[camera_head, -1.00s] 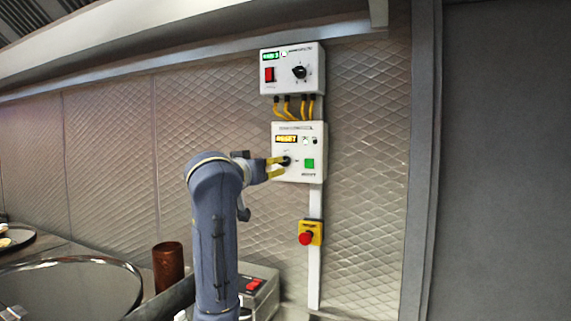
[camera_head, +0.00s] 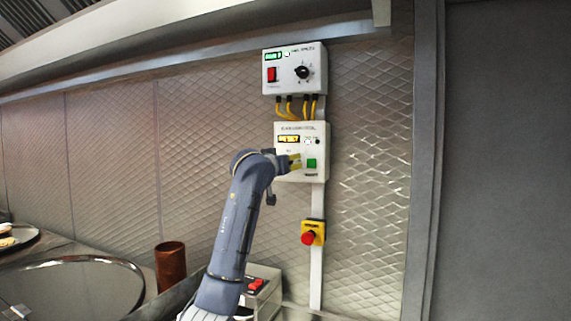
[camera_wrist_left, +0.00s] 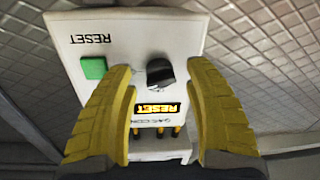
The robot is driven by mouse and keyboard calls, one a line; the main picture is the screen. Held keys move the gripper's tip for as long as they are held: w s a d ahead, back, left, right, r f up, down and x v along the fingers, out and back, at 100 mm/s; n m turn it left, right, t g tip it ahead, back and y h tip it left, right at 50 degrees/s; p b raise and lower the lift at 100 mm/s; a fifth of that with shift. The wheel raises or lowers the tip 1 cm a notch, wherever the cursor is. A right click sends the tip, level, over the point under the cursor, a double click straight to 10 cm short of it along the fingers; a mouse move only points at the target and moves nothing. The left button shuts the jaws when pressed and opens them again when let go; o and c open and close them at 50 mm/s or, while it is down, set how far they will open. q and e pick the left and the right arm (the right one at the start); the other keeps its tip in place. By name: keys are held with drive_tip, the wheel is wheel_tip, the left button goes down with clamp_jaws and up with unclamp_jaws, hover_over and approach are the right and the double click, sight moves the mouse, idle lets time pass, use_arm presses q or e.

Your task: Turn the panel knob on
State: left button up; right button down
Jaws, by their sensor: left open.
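The lower white control panel (camera_head: 317,138) on the wall has an amber display, a green button and a black knob. In the left wrist view the knob (camera_wrist_left: 159,72) sits between the two yellow fingertips, with a gap on each side. The display (camera_wrist_left: 156,108) there reads RESET. My left gripper (camera_head: 294,162) is open in front of this panel, and its fingers hide the knob in the head view. The same gripper (camera_wrist_left: 160,75) shows from behind in the left wrist view. I cannot tell how deep the fingers reach around the knob. My right gripper is not in view.
An upper white box (camera_head: 288,56) has its own black knob (camera_head: 303,72) and a red switch. Yellow cables (camera_head: 306,108) join the boxes. A red emergency button (camera_head: 308,238) is below. A brown cup (camera_head: 170,266) and round dark pan (camera_head: 70,290) stand at left.

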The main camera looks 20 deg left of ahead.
use_arm(q)
drive_tip(key=shift+w, duration=0.35)
drive_tip(key=shift+c, duration=0.5)
clamp_jaws()
